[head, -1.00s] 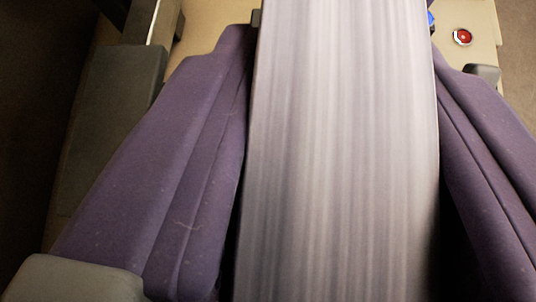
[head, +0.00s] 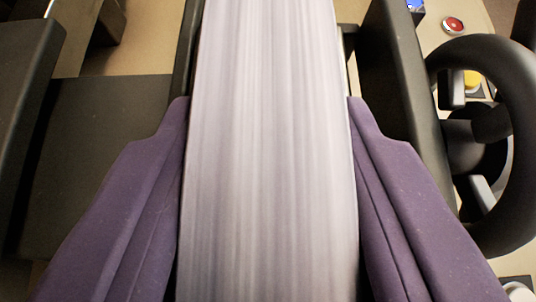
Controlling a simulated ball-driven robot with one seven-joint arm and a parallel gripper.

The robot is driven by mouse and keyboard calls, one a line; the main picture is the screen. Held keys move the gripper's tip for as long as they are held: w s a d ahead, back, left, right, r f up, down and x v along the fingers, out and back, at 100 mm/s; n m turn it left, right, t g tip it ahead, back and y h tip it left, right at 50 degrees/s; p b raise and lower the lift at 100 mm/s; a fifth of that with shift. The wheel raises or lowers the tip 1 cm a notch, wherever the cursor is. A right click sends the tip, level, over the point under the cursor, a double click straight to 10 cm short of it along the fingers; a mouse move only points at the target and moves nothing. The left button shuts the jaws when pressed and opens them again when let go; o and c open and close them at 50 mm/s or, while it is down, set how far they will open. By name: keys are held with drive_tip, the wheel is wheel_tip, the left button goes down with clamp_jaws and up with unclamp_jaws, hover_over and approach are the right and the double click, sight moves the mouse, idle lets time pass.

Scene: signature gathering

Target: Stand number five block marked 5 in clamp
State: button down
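A long pale grey block (head: 270,150) with streaks along its length fills the middle of the head view, running off the top and bottom edges. No number shows on the face I see. The two purple fingers of my gripper (head: 268,105) lie along its left and right sides and are shut on it. Dark parts stand close beside it: a narrow one (head: 184,45) on the left and a tall black wall (head: 400,85) on the right. These look like parts of the clamp, but the block hides what is between them. I cannot tell whether its far end touches anything.
A large black handwheel (head: 519,135) stands close to the right finger. Behind it are a red button (head: 453,25) and a yellow knob (head: 472,80) on a beige surface. A dark slab (head: 95,140) and a black upright (head: 30,90) lie to the left.

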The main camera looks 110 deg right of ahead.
drive_tip(key=shift+f, duration=0.3)
drive_tip(key=c, duration=0.7)
unclamp_jaws()
drive_tip(key=shift+r, duration=0.1)
drive_tip(key=shift+r, duration=0.2)
drive_tip(key=p+v, duration=0.2)
drive_tip(key=v, duration=1)
drive_tip(key=shift+s+a+r+p, duration=0.1)
drive_tip(key=shift+r+p, duration=0.25)
drive_tip(key=shift+p, duration=0.05)
